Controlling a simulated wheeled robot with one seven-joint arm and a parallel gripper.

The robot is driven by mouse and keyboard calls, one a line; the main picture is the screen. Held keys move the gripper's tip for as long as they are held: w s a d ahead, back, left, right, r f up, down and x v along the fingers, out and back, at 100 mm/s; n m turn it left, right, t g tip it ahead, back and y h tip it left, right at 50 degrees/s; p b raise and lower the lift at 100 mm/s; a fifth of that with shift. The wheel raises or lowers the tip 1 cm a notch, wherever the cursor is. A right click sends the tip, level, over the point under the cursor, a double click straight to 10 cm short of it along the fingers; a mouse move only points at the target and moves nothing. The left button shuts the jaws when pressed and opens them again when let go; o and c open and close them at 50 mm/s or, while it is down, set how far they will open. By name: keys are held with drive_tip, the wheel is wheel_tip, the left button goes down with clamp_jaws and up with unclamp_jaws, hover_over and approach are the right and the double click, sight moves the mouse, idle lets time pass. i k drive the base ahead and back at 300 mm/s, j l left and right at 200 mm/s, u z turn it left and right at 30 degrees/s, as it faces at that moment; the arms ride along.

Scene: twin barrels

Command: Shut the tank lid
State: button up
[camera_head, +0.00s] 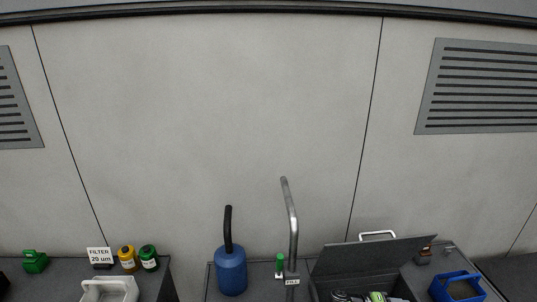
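The tank lid (385,252) is a dark grey panel at the lower right. It stands open, tilted up over a dark opening, with a pale bar handle (377,234) on its top edge. The tank (325,284) below it is cut off by the bottom edge of the picture.
A bent metal pipe (292,225) with a label rises left of the lid. Yellow (128,258) and green (149,258) jars stand left.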

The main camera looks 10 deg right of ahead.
sight(359, 256)
drive_tip(key=k, duration=0.85)
